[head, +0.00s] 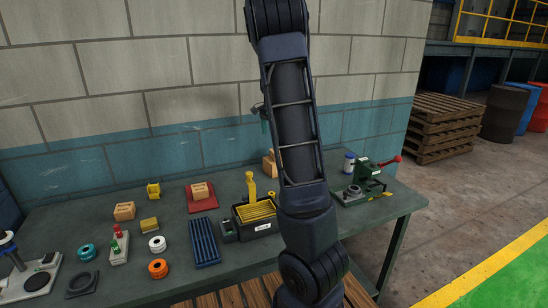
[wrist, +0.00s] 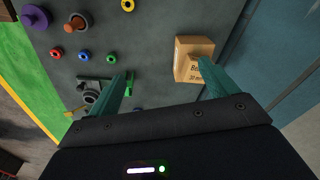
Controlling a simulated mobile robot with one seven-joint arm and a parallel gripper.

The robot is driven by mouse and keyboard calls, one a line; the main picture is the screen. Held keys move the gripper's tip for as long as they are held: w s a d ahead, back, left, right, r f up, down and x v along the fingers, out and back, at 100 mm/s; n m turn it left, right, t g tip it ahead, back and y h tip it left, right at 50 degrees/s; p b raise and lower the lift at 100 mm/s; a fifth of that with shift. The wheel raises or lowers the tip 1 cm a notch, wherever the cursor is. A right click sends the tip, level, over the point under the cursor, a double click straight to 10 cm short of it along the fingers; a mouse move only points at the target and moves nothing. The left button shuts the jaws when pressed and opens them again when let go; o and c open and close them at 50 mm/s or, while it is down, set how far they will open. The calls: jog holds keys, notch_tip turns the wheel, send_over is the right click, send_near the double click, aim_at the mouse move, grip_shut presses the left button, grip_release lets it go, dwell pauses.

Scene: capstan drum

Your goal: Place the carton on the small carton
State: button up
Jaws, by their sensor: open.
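A tan carton (wrist: 193,60) with a printed label stands in the wrist view, right of centre. It is probably the carton (head: 268,165) mostly hidden behind my arm in the head view. My gripper (wrist: 158,72) is open and empty, with teal fingers. Its right finger overlaps the carton's lower right edge in the picture; I cannot tell whether they touch. In the head view a teal fingertip shows just left of my arm, above the table. Two more cartons are on the table: one at the left (head: 124,211) and one (head: 200,190) on a red mat (head: 203,205). Which is the small carton is unclear.
The table (head: 185,270) stands against a wall. It holds a black bin (head: 256,218), a blue ribbed tray (head: 204,243), several rings, a yellow block (head: 149,224) and a green press with a red handle (head: 362,180). Pallets (head: 440,125) and drums stand beyond.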

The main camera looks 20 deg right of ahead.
jog(key=s+a+r+n+t+y, duration=0.1)
jog(key=s+a+r+n, duration=0.3)
jog(key=s, duration=0.6)
jog(key=s+a+r+n+t+y, duration=0.1)
jog(key=s+a+r+n, duration=0.35)
jog(key=s, duration=0.55)
jog(key=s+a+n+t, duration=0.1)
jog(key=s+a+n, duration=0.1)
jog(key=s, duration=0.6)
jog(key=s+a+f+n+h, duration=0.1)
jog(key=s+a+n, duration=0.2)
jog(key=s, duration=0.5)
jog(key=shift+s+a+t, duration=0.15)
jog(key=shift+a+t, duration=0.25)
jog(key=shift+a, duration=0.2)
